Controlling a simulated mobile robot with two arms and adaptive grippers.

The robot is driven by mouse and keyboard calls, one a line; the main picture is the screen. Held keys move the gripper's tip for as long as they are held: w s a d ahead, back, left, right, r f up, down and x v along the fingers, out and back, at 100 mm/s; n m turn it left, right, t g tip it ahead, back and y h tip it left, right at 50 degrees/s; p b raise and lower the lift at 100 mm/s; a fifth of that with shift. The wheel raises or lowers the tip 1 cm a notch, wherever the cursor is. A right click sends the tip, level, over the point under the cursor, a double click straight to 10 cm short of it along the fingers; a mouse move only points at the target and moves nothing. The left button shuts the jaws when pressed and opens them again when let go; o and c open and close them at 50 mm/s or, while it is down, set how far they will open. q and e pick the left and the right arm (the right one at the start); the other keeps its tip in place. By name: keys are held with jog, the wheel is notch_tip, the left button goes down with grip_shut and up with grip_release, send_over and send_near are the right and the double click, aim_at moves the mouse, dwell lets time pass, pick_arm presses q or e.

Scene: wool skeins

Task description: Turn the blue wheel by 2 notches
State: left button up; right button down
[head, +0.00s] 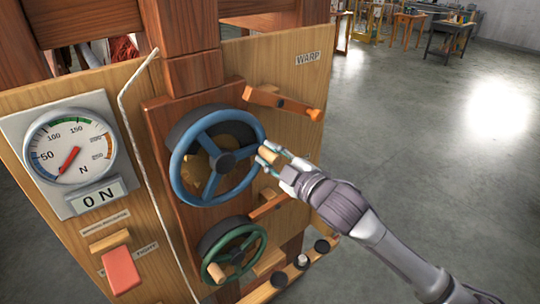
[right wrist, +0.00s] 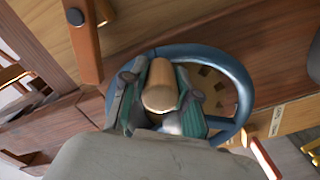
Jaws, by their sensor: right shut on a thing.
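The blue wheel (head: 218,157) is mounted upright on a dark wooden plate of the machine, with spokes and a dark hub. Its light wooden handle (head: 267,155) sits at the right side of the rim. My right gripper (head: 272,158) is shut on this handle, with a finger on either side. In the right wrist view the handle (right wrist: 160,86) stands between the green-lined fingers (right wrist: 160,98), with the blue rim (right wrist: 235,75) behind them. The left gripper is not in view.
A green wheel (head: 232,250) with its own handle sits just below. A wooden lever (head: 284,103) with an orange tip is above right. A gauge (head: 70,147), a readout "0 N" (head: 95,198), a red paddle (head: 121,270) and a hanging cord (head: 131,135) are left. Open floor lies right.

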jog(key=shift+r, duration=0.45)
jog(key=c, duration=1.1)
grip_release()
jog(key=shift+o, duration=1.2)
jog(key=shift+f, duration=0.2)
jog(key=shift+d+f, duration=0.1)
jog(key=shift+s+d, duration=0.2)
jog(key=shift+s, duration=0.1)
jog(key=v, duration=1.1)
